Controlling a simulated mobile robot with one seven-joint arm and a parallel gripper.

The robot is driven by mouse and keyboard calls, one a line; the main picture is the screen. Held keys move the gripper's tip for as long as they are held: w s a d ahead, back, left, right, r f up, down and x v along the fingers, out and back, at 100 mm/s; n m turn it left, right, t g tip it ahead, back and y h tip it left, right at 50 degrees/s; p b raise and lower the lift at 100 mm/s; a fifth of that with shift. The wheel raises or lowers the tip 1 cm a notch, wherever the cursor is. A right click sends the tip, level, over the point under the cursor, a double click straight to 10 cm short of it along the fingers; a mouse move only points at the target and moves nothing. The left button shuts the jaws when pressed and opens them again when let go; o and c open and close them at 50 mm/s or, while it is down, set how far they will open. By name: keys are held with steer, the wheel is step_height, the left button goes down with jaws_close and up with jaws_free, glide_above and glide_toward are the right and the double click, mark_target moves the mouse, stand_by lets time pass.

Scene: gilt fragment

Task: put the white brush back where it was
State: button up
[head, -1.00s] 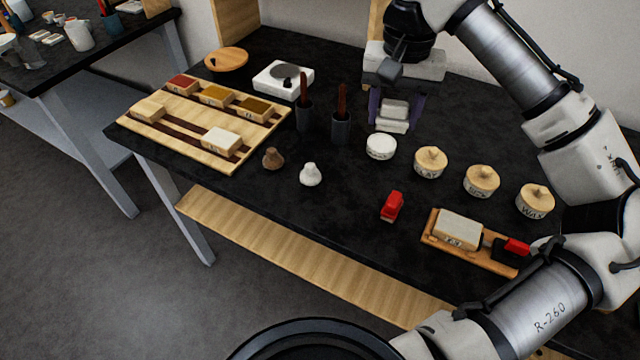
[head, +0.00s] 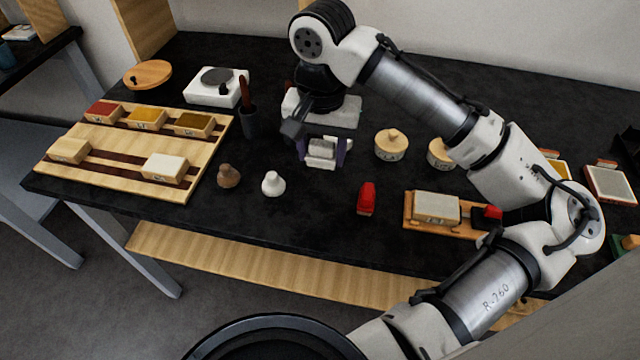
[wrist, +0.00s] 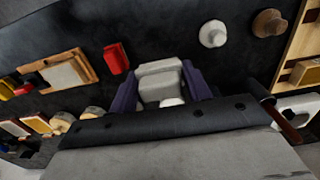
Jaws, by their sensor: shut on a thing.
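My gripper (head: 321,153) hangs over the middle of the black table, its purple fingers shut on a pale, block-shaped thing, which I take for the white brush (head: 321,149). In the wrist view the brush (wrist: 160,82) sits between both fingers. Its bristles cannot be made out. It appears above the tabletop; the exact gap is unclear. A small white knob-shaped piece (head: 273,183) and a similar brown one (head: 228,176) stand upright left of my gripper. The table just behind the gripper is hidden.
A wooden board (head: 108,178) with several coloured blocks lies at the left. A dark cup (head: 249,124) with a brown handle stands behind. Lidded jars (head: 391,145), a red object (head: 366,198) and a wooden tray (head: 411,222) with a pale block are at the right. The front middle is clear.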

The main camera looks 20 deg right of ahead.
mark_target(321, 198)
step_height(321, 198, down, 10)
steer(key=shift+f+p, duration=0.15)
steer(key=shift+p, duration=0.15)
steer(key=shift+f, duration=0.1)
steer(key=shift+f, duration=0.1)
steer(key=o, duration=0.9)
steer(key=shift+o, duration=0.2)
step_height(321, 198, up, 12)
steer(key=shift+r+b, duration=0.25)
steer(key=shift+b, duration=0.45)
